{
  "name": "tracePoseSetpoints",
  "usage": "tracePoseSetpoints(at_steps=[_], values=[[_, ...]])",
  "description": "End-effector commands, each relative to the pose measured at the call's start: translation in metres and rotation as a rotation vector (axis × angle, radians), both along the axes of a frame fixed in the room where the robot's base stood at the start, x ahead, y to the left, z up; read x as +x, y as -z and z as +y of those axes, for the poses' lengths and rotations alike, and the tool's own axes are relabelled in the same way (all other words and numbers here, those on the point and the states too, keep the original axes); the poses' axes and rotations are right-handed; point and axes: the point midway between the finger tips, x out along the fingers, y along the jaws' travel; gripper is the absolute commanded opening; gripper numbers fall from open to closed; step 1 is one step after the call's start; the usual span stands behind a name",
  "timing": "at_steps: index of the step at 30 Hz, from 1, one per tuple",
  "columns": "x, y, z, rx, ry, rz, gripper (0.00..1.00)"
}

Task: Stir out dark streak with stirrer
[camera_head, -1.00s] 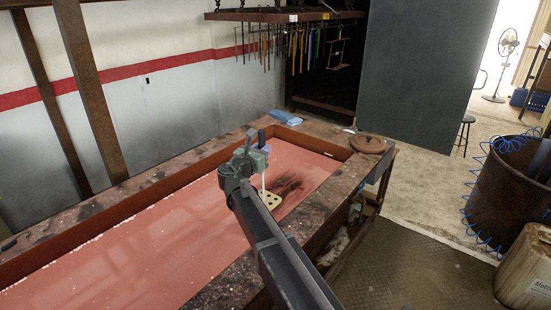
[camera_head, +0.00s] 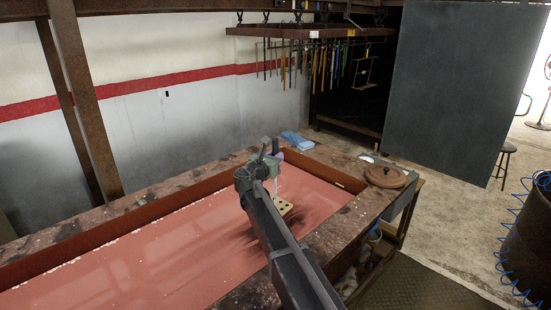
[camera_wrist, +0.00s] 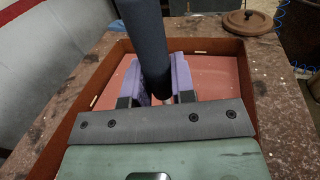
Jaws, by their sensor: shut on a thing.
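My gripper (camera_head: 268,162) is shut on the stirrer, above the far right part of the tank of reddish liquid. In the wrist view, the purple fingers of my gripper (camera_wrist: 164,88) close on the stirrer's dark handle (camera_wrist: 147,40), which stands nearly upright. The stirrer's pale, holed paddle (camera_head: 284,206) shows at the liquid surface beside my arm; I cannot tell how deep it sits. A dark streak (camera_head: 240,237) shows faintly in the liquid left of my arm, which hides part of that area. The tank (camera_head: 336,172) has rusty inner walls.
A round brown lid (camera_head: 384,176) lies on the tank's right rim, and a blue cloth (camera_head: 297,140) on the far rim. A rack (camera_head: 310,32) with several hanging tools is behind. A dark panel (camera_head: 455,90) and a drum (camera_head: 535,235) stand to the right.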

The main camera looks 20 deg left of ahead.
Motion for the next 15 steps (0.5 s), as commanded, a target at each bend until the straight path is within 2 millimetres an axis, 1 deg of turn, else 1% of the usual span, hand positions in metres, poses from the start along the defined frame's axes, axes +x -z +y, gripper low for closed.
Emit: tracePoseSetpoints(at_steps=[1, 15], values=[[0.0, 0.018, 0.0, 0.0, 0.0, 0.0, 0.0], [0.0, 0.105, 0.0, 0.0, 0.0, 0.0, 0.0]])
